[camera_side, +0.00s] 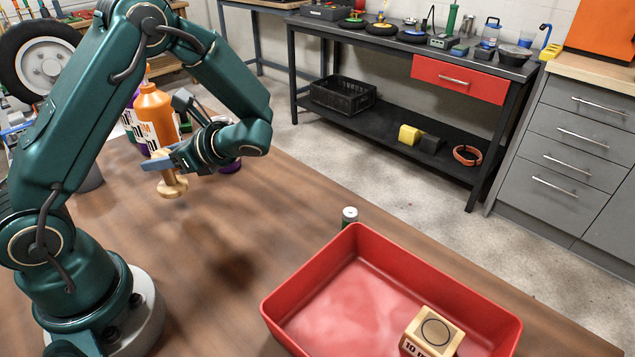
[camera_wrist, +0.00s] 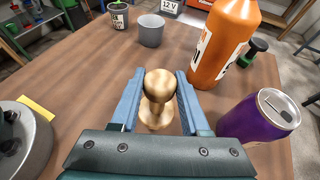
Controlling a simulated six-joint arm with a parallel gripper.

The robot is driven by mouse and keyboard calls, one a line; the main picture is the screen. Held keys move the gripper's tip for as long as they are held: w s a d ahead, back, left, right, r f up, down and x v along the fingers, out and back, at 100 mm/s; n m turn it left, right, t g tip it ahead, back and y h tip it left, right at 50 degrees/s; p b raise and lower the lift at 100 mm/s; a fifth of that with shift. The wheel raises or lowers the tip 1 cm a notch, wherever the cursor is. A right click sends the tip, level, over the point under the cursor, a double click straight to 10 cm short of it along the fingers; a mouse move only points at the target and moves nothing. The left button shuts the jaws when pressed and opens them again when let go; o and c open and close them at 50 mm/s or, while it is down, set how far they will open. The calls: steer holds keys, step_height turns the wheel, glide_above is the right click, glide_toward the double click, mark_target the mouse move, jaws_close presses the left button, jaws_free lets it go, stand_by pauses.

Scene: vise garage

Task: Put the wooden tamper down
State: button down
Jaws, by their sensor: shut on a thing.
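The wooden tamper (camera_side: 172,187) is pale wood with a round knob and a wider foot. My gripper (camera_side: 168,164) is shut on it and holds it upright above the brown table, on the left side of the side view. In the wrist view the tamper (camera_wrist: 158,90) stands between the two blue fingers of my gripper (camera_wrist: 159,98), knob towards the camera. Its foot is partly hidden below the knob. In the side view the foot looks clear of the table top (camera_side: 225,240); the exact height is hard to tell.
An orange bottle (camera_wrist: 222,45) and a purple can (camera_wrist: 262,120) stand close on the right in the wrist view. A red tray (camera_side: 330,310) holds a wooden block (camera_side: 432,333). The table's middle is clear.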

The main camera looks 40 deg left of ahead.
mark_target(173, 175)
steer(key=shift+f, duration=1.9)
steer(key=shift+f, duration=0.2)
steer(key=shift+c, duration=2)
jaws_free()
